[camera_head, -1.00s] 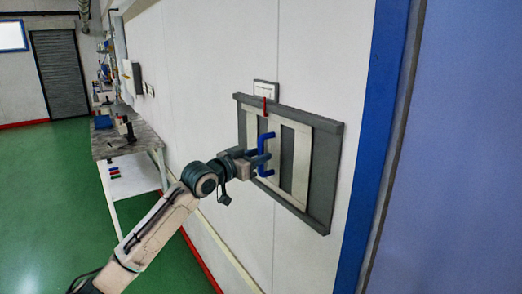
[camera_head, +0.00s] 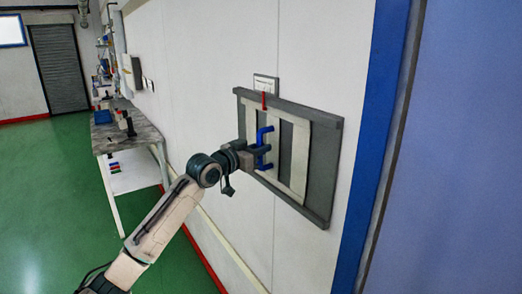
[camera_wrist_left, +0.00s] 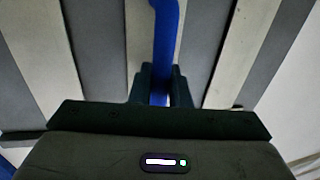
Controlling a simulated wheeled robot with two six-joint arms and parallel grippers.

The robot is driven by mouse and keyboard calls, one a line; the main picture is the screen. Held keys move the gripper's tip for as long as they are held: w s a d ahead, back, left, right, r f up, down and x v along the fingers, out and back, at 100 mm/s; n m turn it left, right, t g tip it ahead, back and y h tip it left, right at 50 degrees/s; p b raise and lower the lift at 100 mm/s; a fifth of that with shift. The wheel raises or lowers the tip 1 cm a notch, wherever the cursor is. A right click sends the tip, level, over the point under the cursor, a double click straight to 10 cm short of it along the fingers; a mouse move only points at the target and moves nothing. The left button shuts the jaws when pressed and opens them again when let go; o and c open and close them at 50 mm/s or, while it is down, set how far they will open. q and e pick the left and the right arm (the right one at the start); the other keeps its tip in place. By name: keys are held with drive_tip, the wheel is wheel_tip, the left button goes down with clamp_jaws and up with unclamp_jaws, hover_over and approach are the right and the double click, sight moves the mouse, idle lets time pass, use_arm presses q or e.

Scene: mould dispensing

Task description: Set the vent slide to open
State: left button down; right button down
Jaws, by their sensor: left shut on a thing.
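The vent slide is a pale slatted plate (camera_head: 299,160) set in a dark grey frame (camera_head: 325,175) on the white wall. Dark gaps show between its slats, and a wider dark strip shows at its right side. A blue bar handle (camera_head: 268,131) stands upright on the slide. My left gripper (camera_head: 264,155) is shut on the handle. In the left wrist view, the gripper's dark fingers (camera_wrist_left: 165,86) stand either side of the blue handle (camera_wrist_left: 165,35), with pale and dark slats behind. My right gripper is out of view.
A red marker (camera_head: 263,101) sits at the frame's top edge, below a small white label plate (camera_head: 265,84). A blue door post (camera_head: 385,110) stands to the right. A bench (camera_head: 125,135) lies along the wall at left. The green floor (camera_head: 55,210) is clear.

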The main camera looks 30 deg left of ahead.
use_arm(q)
drive_tip(key=a, duration=0.1)
drive_tip(key=w+a+b, duration=0.1)
drive_tip(key=a, duration=0.1)
drive_tip(key=w+a, duration=0.1)
drive_tip(key=a, duration=0.1)
drive_tip(key=shift+a+r, duration=0.1)
drive_tip(key=shift+r, duration=0.15)
drive_tip(key=c, duration=1.5)
unclamp_jaws()
drive_tip(key=shift+w+a+f, duration=0.1)
drive_tip(key=shift+o, duration=0.2)
drive_tip(key=shift+a+f, duration=0.1)
